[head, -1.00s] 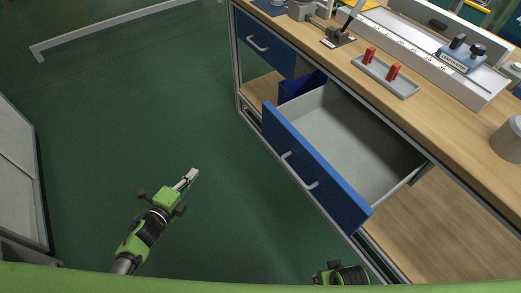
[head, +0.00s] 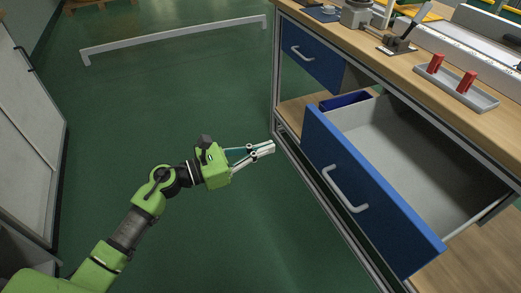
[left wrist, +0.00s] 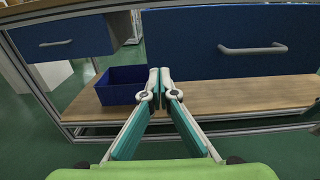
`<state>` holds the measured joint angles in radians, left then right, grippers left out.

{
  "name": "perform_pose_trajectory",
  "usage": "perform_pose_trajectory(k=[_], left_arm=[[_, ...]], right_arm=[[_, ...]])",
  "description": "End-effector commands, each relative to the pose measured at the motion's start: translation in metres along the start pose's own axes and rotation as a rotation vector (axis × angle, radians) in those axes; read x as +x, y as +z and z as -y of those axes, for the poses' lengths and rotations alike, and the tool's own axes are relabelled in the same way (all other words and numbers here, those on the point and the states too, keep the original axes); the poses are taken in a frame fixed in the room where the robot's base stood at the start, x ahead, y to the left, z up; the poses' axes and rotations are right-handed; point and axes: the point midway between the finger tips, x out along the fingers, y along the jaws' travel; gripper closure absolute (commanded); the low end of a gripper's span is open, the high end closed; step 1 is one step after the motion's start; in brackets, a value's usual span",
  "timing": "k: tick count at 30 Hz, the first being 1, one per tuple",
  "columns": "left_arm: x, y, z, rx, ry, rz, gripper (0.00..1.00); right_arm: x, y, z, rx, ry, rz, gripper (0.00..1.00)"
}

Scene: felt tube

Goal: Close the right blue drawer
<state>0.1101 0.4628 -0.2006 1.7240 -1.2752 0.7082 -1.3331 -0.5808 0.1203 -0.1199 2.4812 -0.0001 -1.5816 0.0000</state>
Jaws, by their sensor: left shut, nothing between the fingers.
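The right blue drawer (head: 360,192) is pulled far out of the workbench, with its grey inside showing in the head view. Its blue front with a light bar handle (head: 345,188) faces my left arm. The drawer front (left wrist: 245,50) also shows at the upper right of the left wrist view. My left gripper (head: 268,148) is shut and empty, to the left of the drawer front and apart from it.
A second blue drawer (head: 314,57) at the left is shut. A dark blue bin (left wrist: 121,84) stands on the wooden lower shelf. A tray (head: 455,84) with red parts lies on the benchtop. A grey cabinet (head: 30,135) stands at the left.

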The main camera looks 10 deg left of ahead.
Motion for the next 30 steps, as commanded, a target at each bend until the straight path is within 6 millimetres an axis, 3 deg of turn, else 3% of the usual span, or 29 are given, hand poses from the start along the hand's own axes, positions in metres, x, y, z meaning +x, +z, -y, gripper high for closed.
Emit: perform_pose_trajectory(k=[6, 13, 19, 30], left_arm=[[0.05, 0.002, 0.0, -0.003, 0.0, 0.004, 1.0], [0.086, 0.001, 0.0, -0.004, 0.0, 0.003, 1.0], [0.098, 0.0, 0.0, -0.004, 0.001, 0.002, 1.0], [0.099, 0.0, 0.0, -0.003, 0.001, 0.001, 1.0]], right_arm=[[0.004, 0.0, 0.0, 0.0, 0.0, 0.002, 0.64], [0.004, 0.0, 0.0, 0.0, 0.0, 0.002, 0.64], [0.002, -0.001, 0.0, -0.001, 0.0, 0.0, 0.64], [0.001, -0.001, 0.0, -0.001, 0.0, -0.001, 0.64]])
